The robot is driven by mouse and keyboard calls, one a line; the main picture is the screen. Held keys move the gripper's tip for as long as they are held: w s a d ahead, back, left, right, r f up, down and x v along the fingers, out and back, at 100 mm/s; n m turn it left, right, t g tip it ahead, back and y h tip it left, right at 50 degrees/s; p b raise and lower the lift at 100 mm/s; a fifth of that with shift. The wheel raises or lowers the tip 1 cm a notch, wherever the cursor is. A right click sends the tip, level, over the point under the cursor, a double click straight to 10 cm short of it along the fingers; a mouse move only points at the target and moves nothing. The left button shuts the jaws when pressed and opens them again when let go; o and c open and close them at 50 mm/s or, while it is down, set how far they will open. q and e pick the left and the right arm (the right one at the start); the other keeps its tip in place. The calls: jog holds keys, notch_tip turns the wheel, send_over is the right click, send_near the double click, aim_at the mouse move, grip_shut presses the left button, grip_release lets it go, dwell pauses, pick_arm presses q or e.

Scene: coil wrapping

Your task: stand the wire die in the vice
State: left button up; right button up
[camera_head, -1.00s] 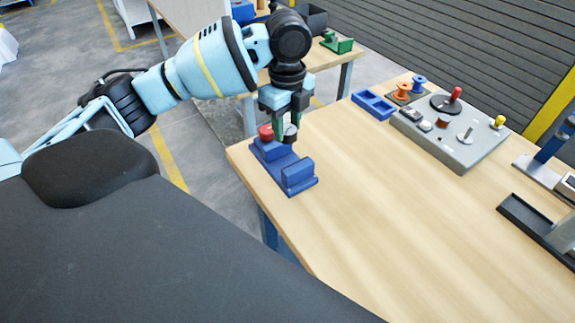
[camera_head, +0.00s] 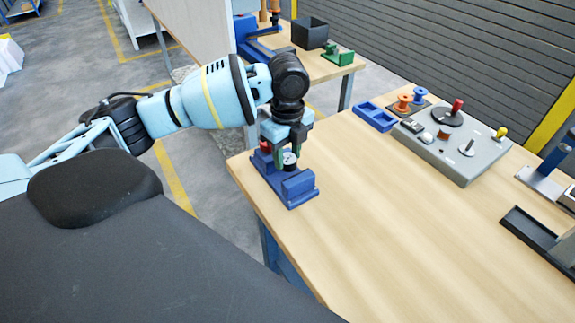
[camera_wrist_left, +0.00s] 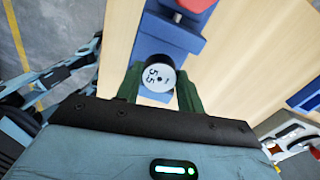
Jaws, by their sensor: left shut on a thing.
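The wire die (camera_head: 289,159) is a small round piece with a dark rim and a pale marked face, and it also shows in the left wrist view (camera_wrist_left: 158,76). My left gripper (camera_head: 285,151) is shut on it, pointing down, with its green fingers on either side. The blue vice (camera_head: 298,187), with a red part at its far end, stands at the near left corner of the table. The die is low over the vice, around the gap between its blocks. I cannot tell whether it touches the vice. My right gripper is out of view.
A grey panel (camera_head: 470,160) with knobs and small parts stands at the back right. A blue tray (camera_head: 375,117) and orange and blue spools are beside it. A black holder (camera_head: 535,232) is at the right edge. The middle of the table is clear.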

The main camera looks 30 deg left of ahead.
aim_at(287, 158)
pick_arm(q)
jog(key=shift+f, duration=2)
jog(key=shift+f, duration=0.1)
jog(key=o, duration=1.2)
jog(key=shift+c, duration=0.2)
notch_tip(287, 158, up, 12)
jog(key=shift+r+p, duration=0.1)
jog(key=shift+p, duration=0.2)
